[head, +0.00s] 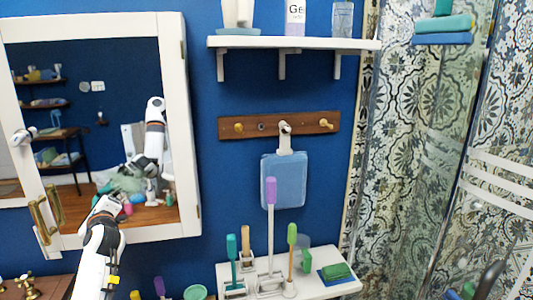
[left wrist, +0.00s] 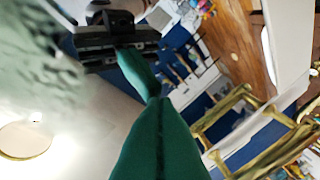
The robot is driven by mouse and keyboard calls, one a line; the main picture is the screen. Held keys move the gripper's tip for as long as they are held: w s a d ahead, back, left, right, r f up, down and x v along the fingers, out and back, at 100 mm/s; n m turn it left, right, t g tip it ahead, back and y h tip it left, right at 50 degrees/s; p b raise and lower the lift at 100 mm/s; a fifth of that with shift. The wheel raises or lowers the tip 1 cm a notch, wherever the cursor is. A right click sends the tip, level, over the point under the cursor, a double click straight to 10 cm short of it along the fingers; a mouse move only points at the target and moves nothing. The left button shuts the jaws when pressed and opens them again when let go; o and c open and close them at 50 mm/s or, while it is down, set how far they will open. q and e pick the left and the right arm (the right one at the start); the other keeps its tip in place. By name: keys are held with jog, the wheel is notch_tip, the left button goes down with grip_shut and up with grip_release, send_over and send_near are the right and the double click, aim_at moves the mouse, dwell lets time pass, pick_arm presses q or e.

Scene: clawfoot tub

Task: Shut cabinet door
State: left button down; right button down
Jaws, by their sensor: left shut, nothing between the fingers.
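The cabinet door (head: 183,120) is a white frame around a mirror on the blue wall, at the left of the head view. A brass handle (head: 40,222) is on its lower left side, with its reflection beside it. I cannot tell how far the door stands open. My left gripper (head: 108,203) is in front of the lower mirror, right of the handle. In the left wrist view its shut green fingers (left wrist: 159,105) meet their mirror image, touching or nearly touching the glass. The brass handle (left wrist: 285,150) shows there to the right. My right gripper is not visible.
A white shelf (head: 290,43) and a wooden peg rail (head: 225,126) are right of the cabinet. Below them a white stand (head: 345,288) holds brushes and a green sponge. A brass tap (head: 25,288) is at the lower left. Patterned tiles are at the right.

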pick_arm(q)
jog(key=shift+s+d, duration=0.1)
dwell(0.3)
jog(key=p+v, duration=0.2)
jog(key=v, duration=0.3)
dwell(0.3)
jog(key=shift+f, duration=0.1)
